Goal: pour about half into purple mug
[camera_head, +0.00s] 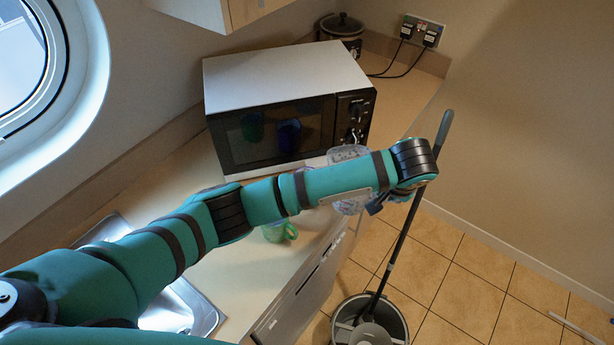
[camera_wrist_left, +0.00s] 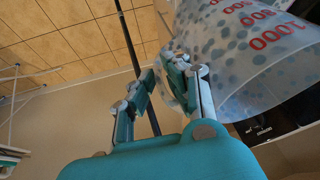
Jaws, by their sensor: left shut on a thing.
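My left arm reaches from the left across the counter in the head view. A clear measuring jug (camera_head: 347,153) shows partly behind my forearm near the microwave, at the counter's front edge. In the left wrist view the jug (camera_wrist_left: 235,50) is large, translucent with blue-grey spots and red numbers, and looks tilted. My left gripper (camera_wrist_left: 155,88) is shut on the jug, though the exact grip is hard to see. No purple mug shows directly; a dark blue-purple mug shape is reflected in the microwave door. The jug's fill level is unclear. My right gripper is not in view.
A green mug (camera_head: 279,232) stands on the counter (camera_head: 240,270), partly hidden by my arm. The microwave (camera_head: 285,75) is behind, with a slow cooker (camera_head: 341,27) farther back. A mop bucket (camera_head: 370,322) with a tall handle (camera_head: 405,225) stands on the tiled floor. A sink (camera_head: 180,310) is at lower left.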

